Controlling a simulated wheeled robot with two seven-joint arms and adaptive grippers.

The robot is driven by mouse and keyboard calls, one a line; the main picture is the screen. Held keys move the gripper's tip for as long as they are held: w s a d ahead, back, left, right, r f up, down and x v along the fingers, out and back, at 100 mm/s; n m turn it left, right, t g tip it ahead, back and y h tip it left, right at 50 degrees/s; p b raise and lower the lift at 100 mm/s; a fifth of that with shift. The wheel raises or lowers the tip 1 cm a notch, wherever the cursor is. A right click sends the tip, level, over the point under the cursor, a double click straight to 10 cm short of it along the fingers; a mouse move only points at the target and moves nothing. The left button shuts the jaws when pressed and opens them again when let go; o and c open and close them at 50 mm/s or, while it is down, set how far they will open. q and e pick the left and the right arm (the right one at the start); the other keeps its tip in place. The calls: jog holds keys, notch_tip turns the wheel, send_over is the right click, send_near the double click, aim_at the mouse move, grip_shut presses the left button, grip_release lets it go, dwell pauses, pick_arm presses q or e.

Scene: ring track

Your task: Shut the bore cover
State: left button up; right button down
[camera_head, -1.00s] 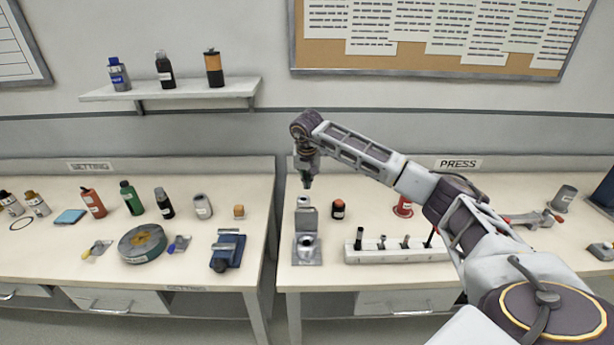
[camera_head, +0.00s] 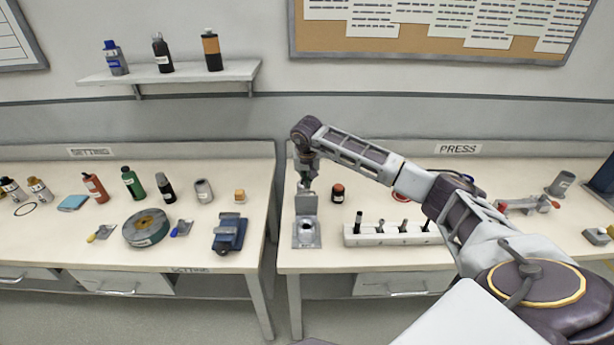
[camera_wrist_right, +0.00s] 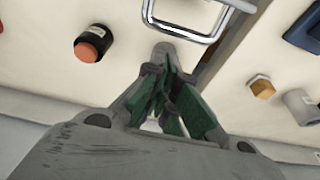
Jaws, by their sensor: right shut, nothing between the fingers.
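The bore block (camera_head: 306,236) is a small grey metal fixture at the front left of the press table, with a round bore on top. Its cover (camera_head: 306,204) is a flat grey plate standing upright at the block's far edge, so it is open. My right gripper (camera_head: 308,186) points down just behind the cover's top; I cannot tell if they touch. In the right wrist view its green-padded fingers (camera_wrist_right: 170,95) are shut and empty. A bright metal frame (camera_wrist_right: 185,30) lies beyond them, possibly the cover's edge. My left gripper is out of view.
A dark red-capped bottle (camera_head: 338,193) stands right of the cover. A white rack (camera_head: 392,237) with several dark pegs lies farther right. A grey cylinder (camera_wrist_right: 172,56) is by the fingers. A gap separates the left table (camera_head: 60,235).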

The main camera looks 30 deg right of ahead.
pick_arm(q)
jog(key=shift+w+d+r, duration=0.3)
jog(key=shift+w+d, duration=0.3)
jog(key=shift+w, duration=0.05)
pick_arm(e)
jog(key=shift+s+a, duration=0.4)
jog(key=shift+s, duration=0.3)
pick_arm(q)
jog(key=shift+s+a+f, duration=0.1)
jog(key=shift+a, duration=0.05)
pick_arm(e)
jog(key=shift+d, duration=0.1)
